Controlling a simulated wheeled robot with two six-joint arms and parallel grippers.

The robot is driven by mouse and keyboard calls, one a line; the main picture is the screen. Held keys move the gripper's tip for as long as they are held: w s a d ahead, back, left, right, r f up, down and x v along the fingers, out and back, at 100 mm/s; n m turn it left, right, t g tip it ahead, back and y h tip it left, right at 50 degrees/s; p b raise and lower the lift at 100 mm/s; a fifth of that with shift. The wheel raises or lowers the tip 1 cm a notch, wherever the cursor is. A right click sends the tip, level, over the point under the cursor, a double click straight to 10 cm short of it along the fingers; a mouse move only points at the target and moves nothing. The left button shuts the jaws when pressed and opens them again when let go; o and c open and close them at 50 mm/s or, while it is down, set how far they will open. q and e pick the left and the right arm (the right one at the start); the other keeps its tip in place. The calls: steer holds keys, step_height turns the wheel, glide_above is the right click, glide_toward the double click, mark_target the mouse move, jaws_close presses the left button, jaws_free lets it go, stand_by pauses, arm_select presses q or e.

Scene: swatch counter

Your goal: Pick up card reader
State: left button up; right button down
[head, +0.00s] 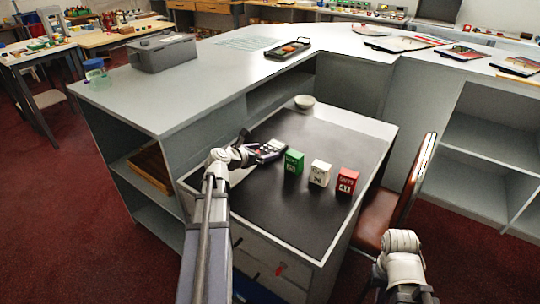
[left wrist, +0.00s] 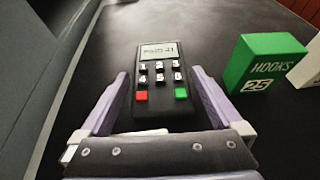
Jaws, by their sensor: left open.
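The card reader (head: 270,151) is a dark handheld device lying on the black counter top. In the left wrist view the card reader (left wrist: 160,75) shows a small screen, white keys, and one red and one green key. My left gripper (head: 250,152) is at the card reader. In the left wrist view my left gripper (left wrist: 162,95) is open, with one purple finger on each side of the reader's lower end. I cannot tell whether the fingers touch it. My right arm shows at the lower right, but its fingers are not clear.
A green box (head: 293,161) marked 25 stands just right of the reader. A white box (head: 320,173) and a red box (head: 347,181) stand further right. A white bowl (head: 305,102) sits at the back. A brown chair (head: 400,200) is at the right. The black top's front is clear.

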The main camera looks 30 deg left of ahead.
arm_select(q)
steer(key=shift+w, duration=0.15)
steer(key=c, duration=1.4)
